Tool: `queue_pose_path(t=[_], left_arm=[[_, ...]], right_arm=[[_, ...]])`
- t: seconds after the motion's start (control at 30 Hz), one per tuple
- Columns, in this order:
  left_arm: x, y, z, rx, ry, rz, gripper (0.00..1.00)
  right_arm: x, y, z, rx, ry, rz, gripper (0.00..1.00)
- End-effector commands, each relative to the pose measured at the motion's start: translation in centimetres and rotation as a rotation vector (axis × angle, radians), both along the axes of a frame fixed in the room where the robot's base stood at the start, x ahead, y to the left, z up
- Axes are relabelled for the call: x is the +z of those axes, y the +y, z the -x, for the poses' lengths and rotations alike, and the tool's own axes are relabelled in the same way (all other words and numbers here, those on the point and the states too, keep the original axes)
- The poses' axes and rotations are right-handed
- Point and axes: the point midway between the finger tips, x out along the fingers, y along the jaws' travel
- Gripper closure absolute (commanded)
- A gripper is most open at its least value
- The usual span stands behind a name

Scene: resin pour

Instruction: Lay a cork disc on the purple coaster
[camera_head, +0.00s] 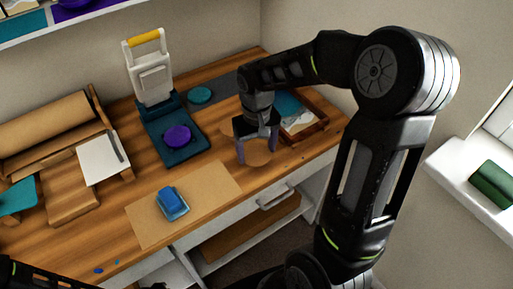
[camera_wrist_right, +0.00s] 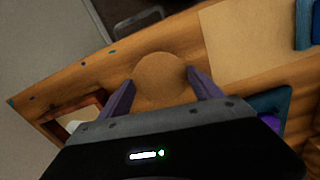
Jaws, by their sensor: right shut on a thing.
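The purple coaster (camera_head: 177,137) lies on the dark teal base (camera_head: 190,151) of a press with a white frame (camera_head: 152,75) and yellow handle. My right gripper (camera_head: 257,150) is to the right of the press, pointing down, with its purple fingers shut on a tan cork disc (camera_head: 260,157). In the right wrist view the cork disc (camera_wrist_right: 160,80) sits flat between the fingertips (camera_wrist_right: 160,88). I cannot tell whether the disc touches the table. A sliver of the purple coaster (camera_wrist_right: 270,122) shows at the right of that view. My left gripper is out of view; only dark arm parts show at lower left.
A brown sheet (camera_head: 150,232) bears a blue object (camera_head: 172,203) in front of the press. A teal disc (camera_head: 200,95) lies on a grey mat behind. A wooden tray (camera_head: 317,126) stands right of my right gripper. White papers (camera_head: 103,160) and a brown roll (camera_head: 45,125) lie left.

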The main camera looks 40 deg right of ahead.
Motion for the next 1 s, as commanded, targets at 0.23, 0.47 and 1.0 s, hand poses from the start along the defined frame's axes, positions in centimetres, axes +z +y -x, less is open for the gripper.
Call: queue_pose_path(t=[0.23, 0.47, 1.0], left_arm=[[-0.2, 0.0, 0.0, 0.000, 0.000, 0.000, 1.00], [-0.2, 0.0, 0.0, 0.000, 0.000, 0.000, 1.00], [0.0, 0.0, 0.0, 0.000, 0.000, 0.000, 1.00]], right_arm=[[-0.3, 0.0, 0.0, 0.000, 0.000, 0.000, 0.19], [-0.3, 0.0, 0.0, 0.000, 0.000, 0.000, 0.04], [3.1, 0.0, -0.1, 0.000, -0.006, 0.001, 0.04]])
